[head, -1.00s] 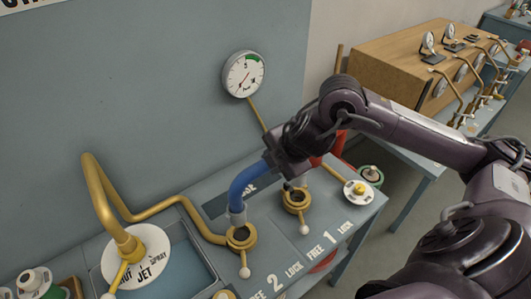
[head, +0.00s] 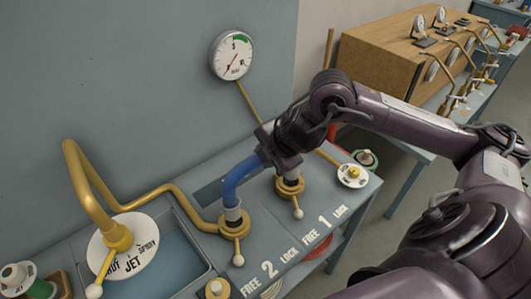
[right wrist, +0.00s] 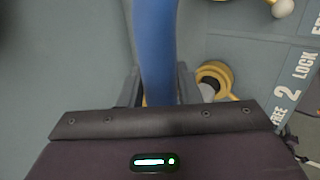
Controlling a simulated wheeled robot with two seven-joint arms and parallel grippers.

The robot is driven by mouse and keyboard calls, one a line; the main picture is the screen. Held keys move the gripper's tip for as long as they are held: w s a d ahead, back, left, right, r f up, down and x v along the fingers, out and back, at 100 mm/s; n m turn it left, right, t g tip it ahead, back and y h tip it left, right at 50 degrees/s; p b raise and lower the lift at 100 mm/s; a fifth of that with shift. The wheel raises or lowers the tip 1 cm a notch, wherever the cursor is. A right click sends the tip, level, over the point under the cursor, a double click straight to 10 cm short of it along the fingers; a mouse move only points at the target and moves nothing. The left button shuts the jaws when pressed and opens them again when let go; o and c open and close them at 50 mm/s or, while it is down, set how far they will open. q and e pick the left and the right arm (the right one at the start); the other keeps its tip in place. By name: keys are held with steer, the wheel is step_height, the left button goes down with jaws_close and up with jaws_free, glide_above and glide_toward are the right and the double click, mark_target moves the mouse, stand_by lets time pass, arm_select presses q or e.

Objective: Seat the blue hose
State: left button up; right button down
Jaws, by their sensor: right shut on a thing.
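The blue hose (head: 240,174) curves down from my right gripper (head: 268,155) to a grey end fitting (head: 233,213). The fitting stands upright at the brass socket 2 (head: 235,230); whether it is fully down in the socket I cannot tell. My right gripper is shut on the hose's upper end. The hose (right wrist: 155,45) also runs between the fingers in the right wrist view. The lever with a white ball (head: 238,260) of socket 2 points toward the front, between FREE and LOCK. My left gripper is not in view.
Brass socket 1 (head: 289,186) with its own lever stands just right of the hose, under my right gripper. A gauge (head: 231,55) hangs on the wall panel. A brass pipe (head: 88,190) and JET/SPRAY dial (head: 130,254) stand at left.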

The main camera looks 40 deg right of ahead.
steer(key=shift+f+b, duration=0.4)
steer(key=shift+f, duration=0.3)
steer(key=shift+p, duration=0.45)
stand_by(1.1)
steer(key=shift+f+b, duration=1.15)
steer(key=shift+f, duration=0.3)
steer(key=c, duration=1)
jaws_free()
steer(key=shift+o, duration=0.2)
steer(key=shift+s, duration=0.1)
steer(key=v, duration=0.7)
steer(key=shift+s+r, duration=0.2)
steer(key=shift+r, duration=0.15)
